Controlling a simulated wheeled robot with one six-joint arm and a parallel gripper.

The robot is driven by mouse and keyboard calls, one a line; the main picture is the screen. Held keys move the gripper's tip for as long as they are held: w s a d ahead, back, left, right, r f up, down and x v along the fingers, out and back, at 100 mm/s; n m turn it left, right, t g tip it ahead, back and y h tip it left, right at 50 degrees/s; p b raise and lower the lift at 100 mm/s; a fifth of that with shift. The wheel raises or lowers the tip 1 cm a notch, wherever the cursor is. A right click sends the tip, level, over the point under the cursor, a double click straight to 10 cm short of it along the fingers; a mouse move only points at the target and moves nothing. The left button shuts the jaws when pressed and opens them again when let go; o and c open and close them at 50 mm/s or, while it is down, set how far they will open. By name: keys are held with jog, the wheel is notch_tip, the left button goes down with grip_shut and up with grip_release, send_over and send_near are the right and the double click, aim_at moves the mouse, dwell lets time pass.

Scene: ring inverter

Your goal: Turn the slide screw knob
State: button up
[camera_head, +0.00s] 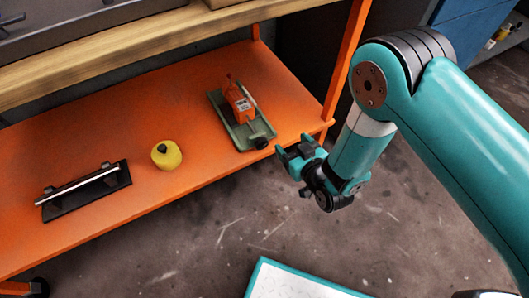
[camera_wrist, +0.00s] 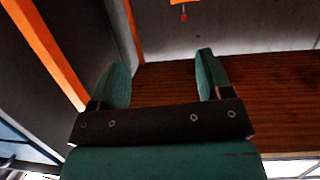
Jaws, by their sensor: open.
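A green slide base (camera_head: 243,127) with an orange carriage (camera_head: 238,102) on it lies on the orange shelf. A dark round knob (camera_head: 262,142) sits at the base's near end, close to the shelf's front edge. My gripper (camera_head: 284,159) is just off the front edge, to the right of and slightly below the knob in the head view, and apart from it. Its jaws are open and empty. In the wrist view my gripper (camera_wrist: 163,85) shows two spread green fingers with nothing between them. I cannot make out the knob in the wrist view.
A yellow round object (camera_head: 166,155) and a dark plate with a silver bar (camera_head: 85,190) lie on the shelf to the left. A wooden top (camera_head: 120,62) overhangs the shelf's rear. An orange post (camera_head: 346,55) stands at the shelf's right.

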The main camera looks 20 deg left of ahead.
jog(key=s+d+f+n+t+y+b, duration=0.15)
jog(key=s+d+f, duration=0.25)
jog(key=s+f, duration=0.5)
jog(key=y+b, duration=0.1)
jog(key=b, duration=1.2)
send_near(263, 146)
jog(key=shift+n, duration=0.25)
jog(key=x, duration=0.6)
jog(key=shift+w+a+f, duration=0.1)
jog(key=shift+w, duration=0.15)
jog(key=shift+w+a+p, duration=0.35)
jog(key=shift+w+a, duration=0.05)
jog(key=shift+x, duration=0.75)
jog(key=shift+s+a, duration=0.1)
jog(key=shift+c, duration=0.2)
jog(key=c, duration=0.9)
jog(key=m, duration=0.4)
jog(key=shift+m, duration=0.3)
